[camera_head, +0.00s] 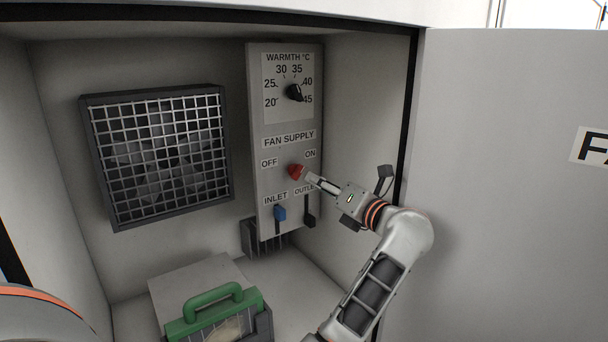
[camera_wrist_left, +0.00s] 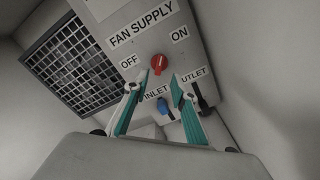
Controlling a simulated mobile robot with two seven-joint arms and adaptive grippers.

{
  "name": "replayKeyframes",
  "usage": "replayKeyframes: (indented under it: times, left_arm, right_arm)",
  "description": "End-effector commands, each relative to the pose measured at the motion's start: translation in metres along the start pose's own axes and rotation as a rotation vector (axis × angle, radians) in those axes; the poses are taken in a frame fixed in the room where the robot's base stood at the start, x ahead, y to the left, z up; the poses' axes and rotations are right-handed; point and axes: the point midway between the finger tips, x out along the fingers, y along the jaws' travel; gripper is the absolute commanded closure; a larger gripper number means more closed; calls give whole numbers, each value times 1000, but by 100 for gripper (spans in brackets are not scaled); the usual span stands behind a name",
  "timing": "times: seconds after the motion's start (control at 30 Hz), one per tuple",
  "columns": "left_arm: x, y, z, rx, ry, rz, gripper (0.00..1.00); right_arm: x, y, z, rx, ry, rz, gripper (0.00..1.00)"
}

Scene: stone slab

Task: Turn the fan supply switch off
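The fan supply switch is a red rotary knob (camera_head: 296,172) on the grey control panel (camera_head: 264,225), between the OFF label (camera_head: 269,162) and the ON label (camera_head: 310,154). In the left wrist view the knob (camera_wrist_left: 159,64) shows just beyond the fingertips. I cannot clearly tell which label it points to. My left gripper (camera_head: 312,178) is close to the knob's right side in the head view. In the left wrist view its two teal fingers (camera_wrist_left: 155,88) are spread apart with nothing held between them. I cannot tell whether a fingertip touches the knob. My right gripper is not in view.
A black warmth dial (camera_head: 294,92) is above. A blue inlet lever (camera_head: 280,214) and a black outlet lever (camera_head: 309,217) are below. A gridded fan (camera_head: 157,155) is on the back wall. A green-handled box (camera_head: 215,305) stands below. The open door (camera_head: 510,190) is at right.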

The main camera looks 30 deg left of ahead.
Motion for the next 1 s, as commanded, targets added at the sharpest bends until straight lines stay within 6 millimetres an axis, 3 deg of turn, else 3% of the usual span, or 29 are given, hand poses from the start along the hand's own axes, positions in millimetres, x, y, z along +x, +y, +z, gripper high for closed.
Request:
replayKeyframes:
  times: [0.4, 0.8, 0.83, 0.93, 1.0]
  left_arm:
    - [60, 2, 0, 4, -2, 5, 74]
    - [69, 1, 0, 2, -2, 4, 74]
    - [69, 1, 0, 2, -2, 4, 77]
    - [69, 1, 0, 2, -2, 4, 100]
    - [69, 1, 0, 3, -2, 4, 100]
  right_arm:
    - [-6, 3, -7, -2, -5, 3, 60]
    - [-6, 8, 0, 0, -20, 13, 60]
    - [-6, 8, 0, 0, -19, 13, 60]
    - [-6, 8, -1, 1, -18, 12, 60]
    - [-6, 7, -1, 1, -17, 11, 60]
